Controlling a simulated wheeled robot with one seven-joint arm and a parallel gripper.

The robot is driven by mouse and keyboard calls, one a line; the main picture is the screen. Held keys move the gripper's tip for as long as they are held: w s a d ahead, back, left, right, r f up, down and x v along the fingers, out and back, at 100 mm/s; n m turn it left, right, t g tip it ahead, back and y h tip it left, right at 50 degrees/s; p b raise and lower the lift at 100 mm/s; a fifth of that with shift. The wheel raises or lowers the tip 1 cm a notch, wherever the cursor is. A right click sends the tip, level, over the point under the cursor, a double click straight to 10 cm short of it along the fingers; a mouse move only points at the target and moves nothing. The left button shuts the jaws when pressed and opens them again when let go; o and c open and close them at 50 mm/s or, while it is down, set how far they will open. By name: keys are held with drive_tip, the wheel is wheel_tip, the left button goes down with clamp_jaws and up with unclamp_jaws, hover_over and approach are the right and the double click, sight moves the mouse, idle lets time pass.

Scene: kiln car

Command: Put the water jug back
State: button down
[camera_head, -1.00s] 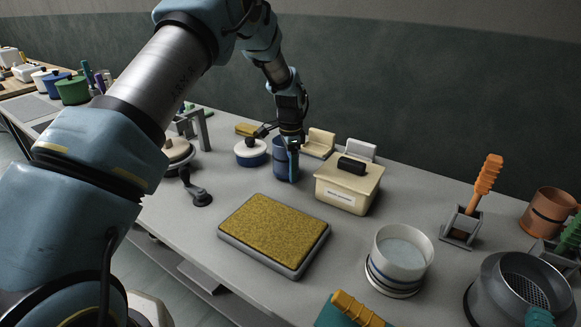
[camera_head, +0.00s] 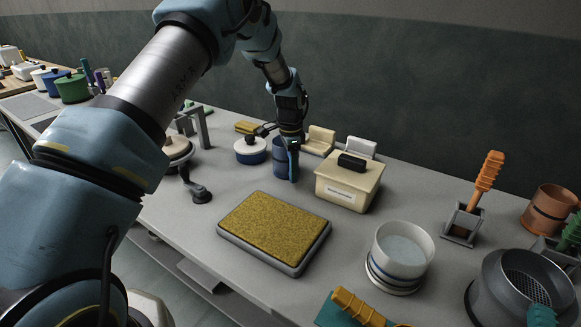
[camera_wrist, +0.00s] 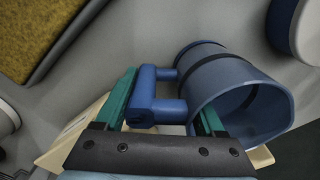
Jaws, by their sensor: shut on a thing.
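The water jug (camera_head: 280,158) is a blue open-topped cylinder with a darker band, upright at the back middle of the grey bench. Its open mouth and bar-like handle (camera_wrist: 146,105) show in the wrist view, with the jug body (camera_wrist: 213,75) to the right. My gripper (camera_head: 293,163) reaches down at the jug's right side. In the wrist view the teal fingers of my gripper (camera_wrist: 160,100) are on either side of the handle, shut on it. Part of the jug is hidden behind the fingers. I cannot tell whether its base touches the bench.
A cream box (camera_head: 346,186) with a black handle stands right of the jug. A white-and-blue lidded pot (camera_head: 250,152) is close on its left. A yellow-topped tray (camera_head: 272,232) lies in front. A white round container (camera_head: 402,252) stands front right. Bare bench lies between jug and tray.

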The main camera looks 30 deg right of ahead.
unclamp_jaws()
drive_tip(key=shift+r, duration=0.15)
idle(0.5)
drive_tip(key=shift+r+p, duration=2.15)
drive_tip(key=shift+r, duration=1.75)
wheel_tip(320, 180, up, 11)
drive_tip(key=b, duration=0.3)
drive_tip(key=shift+b, duration=0.4)
